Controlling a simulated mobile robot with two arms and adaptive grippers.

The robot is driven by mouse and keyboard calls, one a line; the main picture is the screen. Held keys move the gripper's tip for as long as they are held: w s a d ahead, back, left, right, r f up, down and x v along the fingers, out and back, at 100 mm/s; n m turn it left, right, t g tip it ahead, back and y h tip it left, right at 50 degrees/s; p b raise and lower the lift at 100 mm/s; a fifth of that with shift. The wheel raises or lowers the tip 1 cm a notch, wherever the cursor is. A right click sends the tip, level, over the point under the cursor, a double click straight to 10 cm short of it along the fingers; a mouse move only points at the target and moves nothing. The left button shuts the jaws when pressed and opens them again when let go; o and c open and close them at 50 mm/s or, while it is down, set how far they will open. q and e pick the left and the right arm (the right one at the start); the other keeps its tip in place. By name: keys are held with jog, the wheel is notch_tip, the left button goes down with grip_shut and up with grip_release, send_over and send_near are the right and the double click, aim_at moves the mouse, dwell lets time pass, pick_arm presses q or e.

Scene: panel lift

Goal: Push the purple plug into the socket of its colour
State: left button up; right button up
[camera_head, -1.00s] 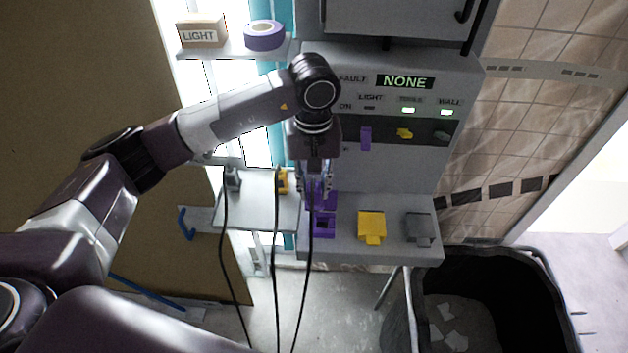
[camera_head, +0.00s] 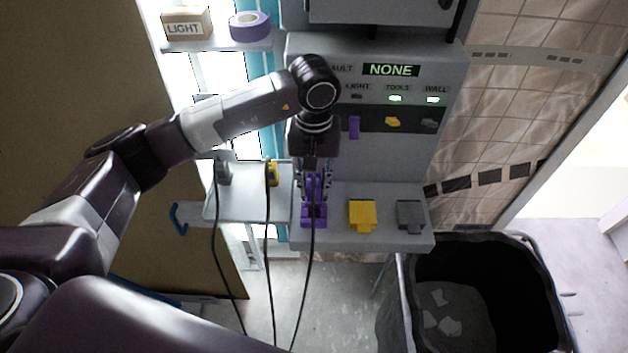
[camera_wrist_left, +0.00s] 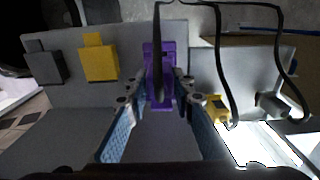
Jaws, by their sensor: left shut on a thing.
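My left gripper (camera_head: 314,188) points down at the ledge of the grey panel and is shut on the purple plug (camera_head: 311,184), whose black cord hangs toward me. The purple socket (camera_head: 314,216) is on the ledge, directly below the plug. In the left wrist view, the gripper (camera_wrist_left: 166,85) has its fingertips at the sides of the purple plug (camera_wrist_left: 155,90), with the purple socket (camera_wrist_left: 158,48) beyond it. The plug and socket overlap there, so I cannot tell how far the plug is in. My right gripper is not in view.
Yellow (camera_head: 362,214) and grey (camera_head: 410,215) sockets sit to the right on the ledge. A tray (camera_head: 240,205) at left bears a yellow plug (camera_head: 272,174) and a grey plug (camera_head: 222,172) with cords. A black bin (camera_head: 520,250) stands at the lower right.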

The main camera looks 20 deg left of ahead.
aim_at(314, 199)
pick_arm(q)
jog(key=shift+f+b, duration=0.65)
jog(key=shift+f, duration=1.5)
jog(key=shift+b, duration=0.5)
jog(key=shift+b, duration=0.45)
dwell(0.3)
jog(key=shift+b, duration=0.45)
jog(key=shift+s+f+b, duration=0.1)
jog(key=shift+f+b, duration=0.45)
jog(key=shift+b, duration=0.05)
